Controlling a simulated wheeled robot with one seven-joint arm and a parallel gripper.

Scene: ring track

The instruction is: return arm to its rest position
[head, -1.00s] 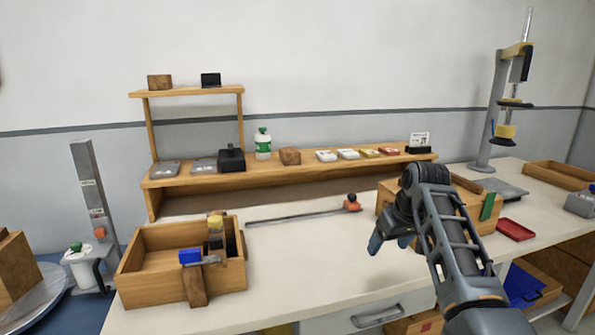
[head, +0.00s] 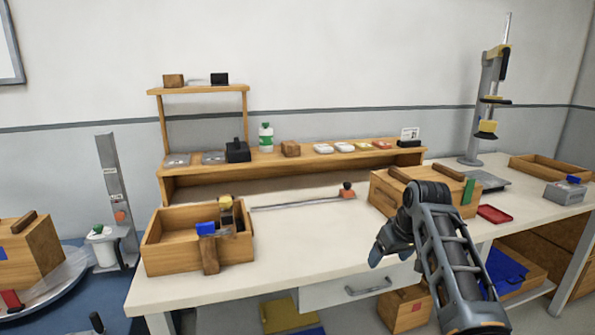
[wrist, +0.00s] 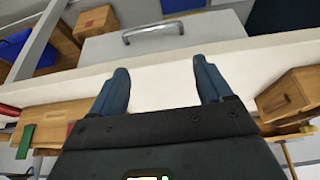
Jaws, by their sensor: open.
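My arm reaches in from the lower right of the head view. My gripper (head: 388,252) is at the front edge of the white worktable (head: 305,235), left of and in front of a wooden box (head: 385,198). In the wrist view my gripper (wrist: 162,82) has its two blue-grey fingers apart, with nothing between them but the pale tabletop (wrist: 165,88) behind. A drawer front with a metal handle (wrist: 150,30) shows beyond the fingertips.
A wooden tray (head: 172,255) with blue and yellow-handled tools stands on the table's left. A long rod (head: 300,203) lies mid-table. A wooden shelf (head: 300,158) runs along the back. A red tray (head: 494,214) lies right of my arm. The table's front middle is clear.

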